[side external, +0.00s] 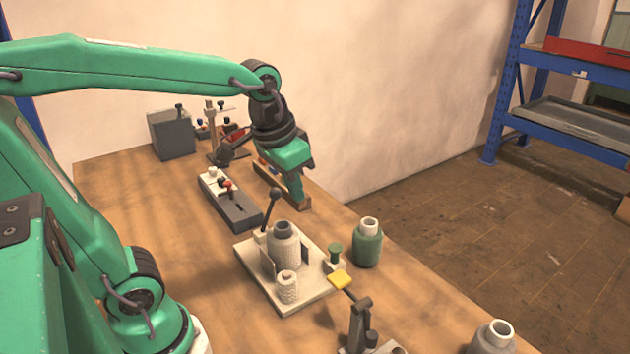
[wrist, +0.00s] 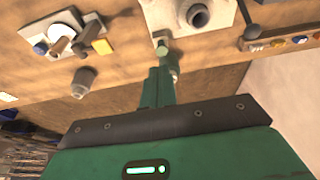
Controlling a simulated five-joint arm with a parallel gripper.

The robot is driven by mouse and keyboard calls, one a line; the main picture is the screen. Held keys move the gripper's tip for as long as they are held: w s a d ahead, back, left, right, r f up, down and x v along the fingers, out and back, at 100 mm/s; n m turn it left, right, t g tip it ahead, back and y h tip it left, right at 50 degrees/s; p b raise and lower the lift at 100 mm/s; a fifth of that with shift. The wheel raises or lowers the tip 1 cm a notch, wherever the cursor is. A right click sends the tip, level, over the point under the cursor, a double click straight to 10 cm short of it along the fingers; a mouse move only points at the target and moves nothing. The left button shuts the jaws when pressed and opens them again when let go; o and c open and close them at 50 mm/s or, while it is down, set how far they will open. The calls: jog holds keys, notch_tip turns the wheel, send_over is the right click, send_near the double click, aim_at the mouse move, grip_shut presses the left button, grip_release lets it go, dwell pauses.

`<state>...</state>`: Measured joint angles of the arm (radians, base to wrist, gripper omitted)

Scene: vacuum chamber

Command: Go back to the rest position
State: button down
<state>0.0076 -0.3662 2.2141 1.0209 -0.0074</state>
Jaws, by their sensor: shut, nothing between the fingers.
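My gripper (side external: 301,203) is shut and empty. It is above the table (side external: 130,215), near its far right edge, with its fingers pointing down. In the side external view it is behind and slightly right of the pale fixture plate (side external: 252,262), and apart from it. In the wrist view the closed green fingers (wrist: 162,77) point up the picture, toward the same plate (wrist: 160,15). The arm reaches across from the left with its elbow high.
A grey-white bottle (side external: 284,248) and a small ribbed one (side external: 287,288) stand on the plate. A green bottle (side external: 367,243) stands beside it. A lever block (side external: 232,205), a grey box (side external: 172,134) and a yellow pad (side external: 340,279) are around. A blue rack (side external: 505,80) stands beyond.

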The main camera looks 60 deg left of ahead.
jog(key=s+f+t, duration=0.1)
jog(key=s+t, duration=0.1)
jog(key=s, duration=0.5)
